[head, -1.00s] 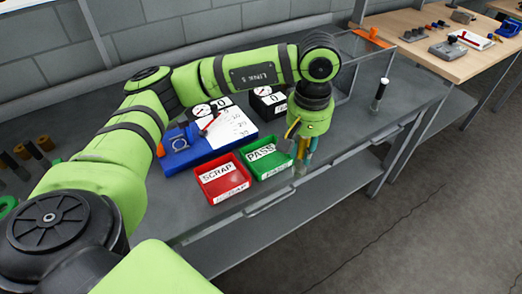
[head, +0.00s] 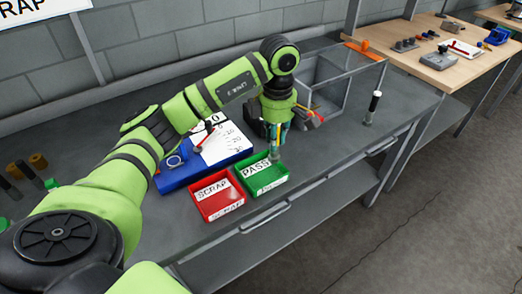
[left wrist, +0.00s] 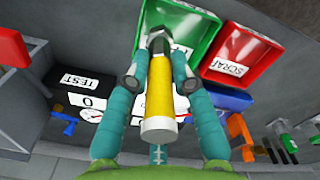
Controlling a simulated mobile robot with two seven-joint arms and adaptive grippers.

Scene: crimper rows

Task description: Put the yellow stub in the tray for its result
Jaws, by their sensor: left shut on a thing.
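My left gripper (head: 276,140) points down above the back edge of the green PASS tray (head: 283,184). It is shut on the yellow stub, which shows clearly in the left wrist view (left wrist: 158,100), a yellow cylinder with a dark metal end between the two teal fingers. In the head view the fingers mostly hide the stub. In the left wrist view the stub's metal end overlaps the green tray (left wrist: 203,22). The red SCRAP tray (head: 238,208) stands left of the green one and looks empty. My right gripper is not in view.
A blue fixture with a white scale board (head: 229,140) stands behind the trays. The bench front is clear.

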